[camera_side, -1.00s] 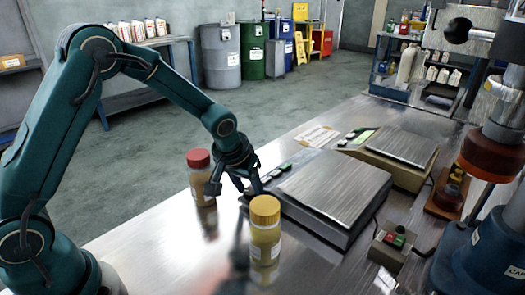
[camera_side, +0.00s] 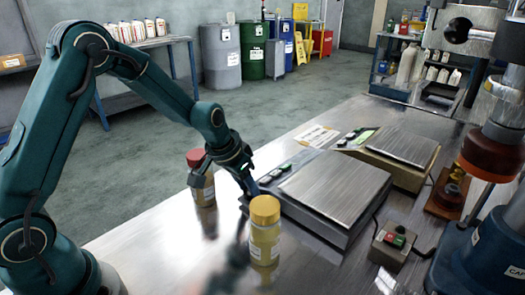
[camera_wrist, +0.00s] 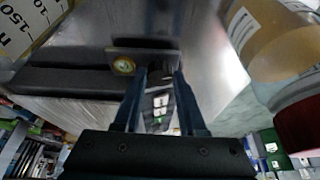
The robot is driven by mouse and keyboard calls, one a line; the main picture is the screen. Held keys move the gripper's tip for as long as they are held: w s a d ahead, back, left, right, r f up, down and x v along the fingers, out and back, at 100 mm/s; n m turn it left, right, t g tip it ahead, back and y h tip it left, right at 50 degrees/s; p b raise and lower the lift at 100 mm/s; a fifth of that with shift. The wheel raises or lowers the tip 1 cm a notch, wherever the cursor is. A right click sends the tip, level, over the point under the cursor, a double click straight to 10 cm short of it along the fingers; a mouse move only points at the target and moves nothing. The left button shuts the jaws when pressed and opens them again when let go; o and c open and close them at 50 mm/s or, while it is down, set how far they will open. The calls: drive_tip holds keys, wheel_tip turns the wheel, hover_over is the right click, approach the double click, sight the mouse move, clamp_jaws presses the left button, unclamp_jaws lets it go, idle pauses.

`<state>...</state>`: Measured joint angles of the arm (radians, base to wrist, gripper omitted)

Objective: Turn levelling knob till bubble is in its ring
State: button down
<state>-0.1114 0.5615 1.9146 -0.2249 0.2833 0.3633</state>
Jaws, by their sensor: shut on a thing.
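The near grey scale with a steel plate (camera_side: 335,187) stands on the bench. In the side view my gripper (camera_side: 252,190) is at the scale's near left corner. In the wrist view the fingers (camera_wrist: 160,74) point at the scale's edge and are shut on a small dark knob (camera_wrist: 160,71), mostly hidden between the tips. The round bubble level (camera_wrist: 123,65), yellow-green in a pale rim, sits just left of the fingertips. The bubble is too small and blurred to place against its ring.
A yellow-capped bottle (camera_side: 264,232) stands close in front of the gripper, and a red-capped bottle (camera_side: 201,178) stands behind it to the left. A second scale (camera_side: 400,150) and a button box (camera_side: 393,242) lie to the right.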

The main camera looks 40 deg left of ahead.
drive_tip(key=shift+a+m+h, duration=0.15)
drive_tip(key=shift+m+h, duration=0.55)
drive_tip(key=shift+m, duration=1)
drive_tip(key=shift+m+g, duration=0.3)
drive_tip(key=c, duration=0.8)
unclamp_jaws()
drive_tip(key=shift+o, duration=0.2)
drive_tip(key=shift+v, duration=2.6)
